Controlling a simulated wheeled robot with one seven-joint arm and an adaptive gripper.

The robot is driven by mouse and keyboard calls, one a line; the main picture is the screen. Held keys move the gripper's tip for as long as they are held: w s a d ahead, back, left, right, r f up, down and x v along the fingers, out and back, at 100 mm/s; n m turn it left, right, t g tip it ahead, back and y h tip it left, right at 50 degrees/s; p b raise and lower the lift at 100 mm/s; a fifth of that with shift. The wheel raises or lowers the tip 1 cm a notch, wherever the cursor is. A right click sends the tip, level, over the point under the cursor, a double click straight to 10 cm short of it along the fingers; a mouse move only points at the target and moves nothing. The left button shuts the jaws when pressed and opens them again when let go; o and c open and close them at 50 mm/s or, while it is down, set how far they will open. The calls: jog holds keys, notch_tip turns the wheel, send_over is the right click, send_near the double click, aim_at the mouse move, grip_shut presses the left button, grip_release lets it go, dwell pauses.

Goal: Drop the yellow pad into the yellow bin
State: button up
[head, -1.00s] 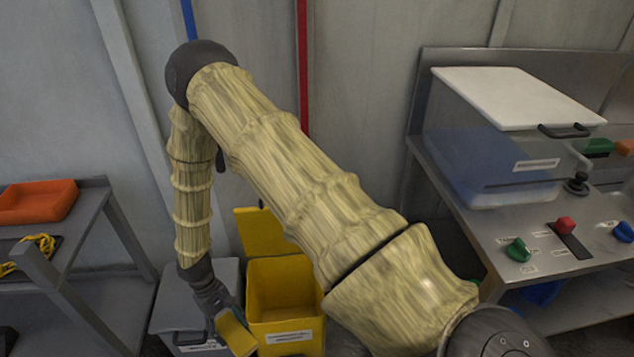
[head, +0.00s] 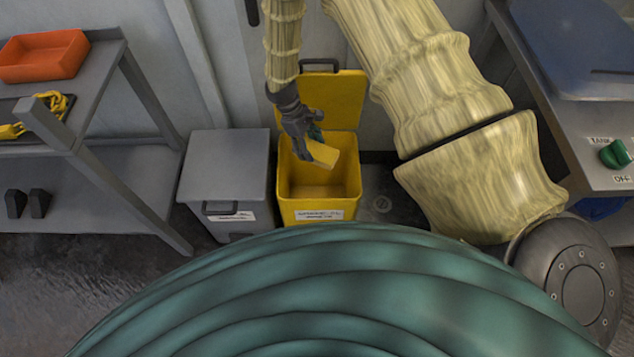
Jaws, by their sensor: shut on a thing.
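The yellow bin (head: 347,207) stands on the floor with its lid (head: 338,97) raised open against the wall side. A label is on its front. My gripper (head: 310,140) is shut on the yellow pad (head: 322,153). The gripper points down, and the pad hangs tilted in front of the bin's opening as seen from the head. The pad appears over the bin's mouth, but its exact height above the rim is hard to tell. The bin's inside around the pad looks empty where it shows.
A grey closed bin (head: 222,172) stands left of the yellow one. A grey shelf (head: 103,75) at the left holds an orange tray (head: 45,56) and a yellow chain (head: 50,104). At the right is a bench with a green knob (head: 614,154).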

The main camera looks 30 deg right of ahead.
aim_at(313, 140)
jog(key=shift+w+d+f+n+h+b, duration=0.2)
jog(key=shift+w+d+f+n+b, duration=0.2)
jog(key=shift+w+d+n, duration=0.15)
jog(key=shift+w+d+f+n+h+b, duration=0.25)
jog(key=shift+w+d+n+b, duration=0.15)
jog(key=shift+d, duration=0.25)
notch_tip(313, 140, down, 6)
jog(key=b, duration=0.4)
jog(key=shift+w+r, duration=0.1)
jog(key=o, duration=1.1)
jog(key=shift+c, duration=0.2)
jog(key=v, duration=1.2)
jog(key=shift+r, duration=0.1)
